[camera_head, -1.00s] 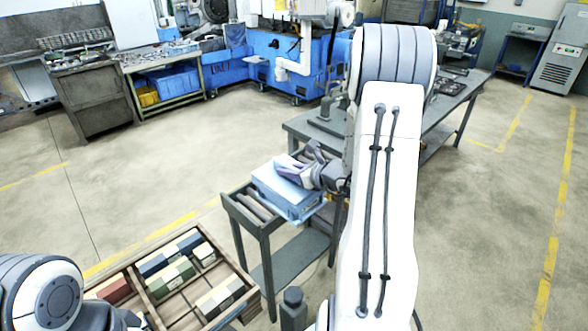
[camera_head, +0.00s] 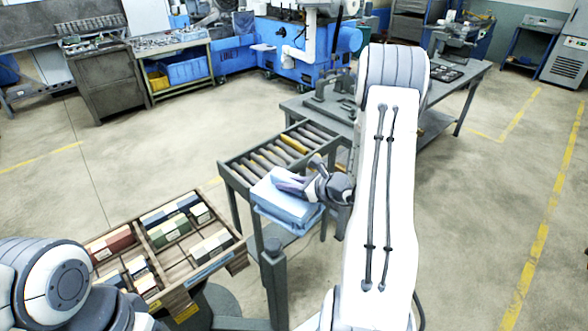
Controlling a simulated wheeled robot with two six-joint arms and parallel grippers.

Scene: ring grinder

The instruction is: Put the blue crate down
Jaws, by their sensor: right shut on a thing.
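The blue crate (camera_head: 284,212) is light blue with a pale, flat top. It is in the middle of the head view, at the near edge of a roller stand (camera_head: 232,183). It hides part of that edge, and I cannot tell whether it touches the stand. My right gripper (camera_head: 303,186) is shut on the crate at its right side. The fingers lie over the crate's top right part, and the far fingertips are hard to make out. My left arm shows at the lower left, but its gripper is not visible.
The stand's grey and yellowish rollers (camera_head: 275,152) are bare behind the crate. A wooden tray (camera_head: 187,272) with several coloured boxes lies at the lower left. A grey workbench (camera_head: 297,106) with tools stands behind the stand. Open floor lies left of the stand.

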